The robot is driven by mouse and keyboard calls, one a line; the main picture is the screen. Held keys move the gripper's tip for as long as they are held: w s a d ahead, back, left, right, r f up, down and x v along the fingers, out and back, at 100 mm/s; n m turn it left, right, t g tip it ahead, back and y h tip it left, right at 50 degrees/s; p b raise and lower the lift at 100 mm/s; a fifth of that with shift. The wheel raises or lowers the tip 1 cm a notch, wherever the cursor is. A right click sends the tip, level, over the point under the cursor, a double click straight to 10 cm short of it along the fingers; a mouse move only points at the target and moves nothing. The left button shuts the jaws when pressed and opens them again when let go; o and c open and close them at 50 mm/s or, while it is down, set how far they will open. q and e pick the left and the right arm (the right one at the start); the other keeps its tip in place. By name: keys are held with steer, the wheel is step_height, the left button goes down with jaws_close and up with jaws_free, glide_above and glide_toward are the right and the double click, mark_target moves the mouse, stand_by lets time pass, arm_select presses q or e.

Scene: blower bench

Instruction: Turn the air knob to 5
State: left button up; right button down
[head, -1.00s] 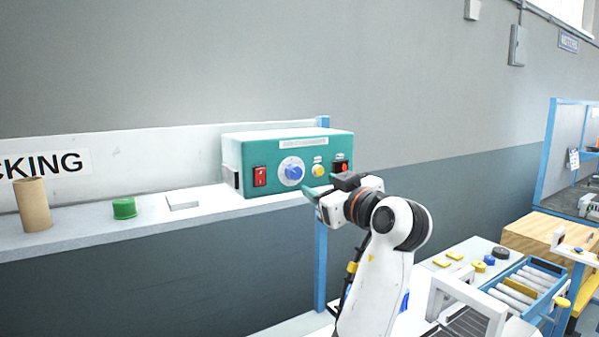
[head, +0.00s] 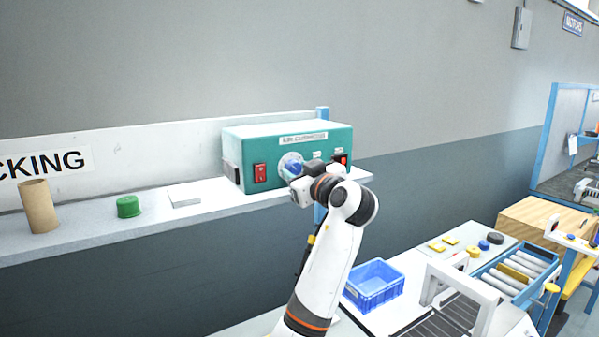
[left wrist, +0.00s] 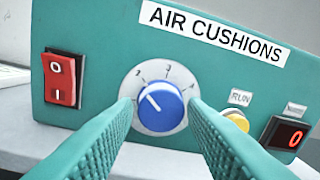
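The blue air knob (left wrist: 160,108) sits on a round white dial on the teal AIR CUSHIONS box (head: 300,145). In the left wrist view its white mark points up and left, a little below the 2; 2, 3 and 4 are readable, and the fingers hide other parts of the dial. In the head view my gripper partly covers the knob (head: 292,164). My left gripper (left wrist: 160,125) is open, one green finger on each side of the knob with gaps showing. How far its tips reach along the knob, I cannot tell. My right gripper is not in view.
A red rocker switch (left wrist: 64,80) is left of the dial. A yellow RUN button (left wrist: 236,120) and a display reading 0 (left wrist: 288,138) are right of it. A cardboard tube (head: 39,207) and green cap (head: 129,206) stand on the shelf. A blue crate (head: 374,287) is below right.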

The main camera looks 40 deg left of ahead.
arm_select(q)
steer(key=c, duration=0.6)
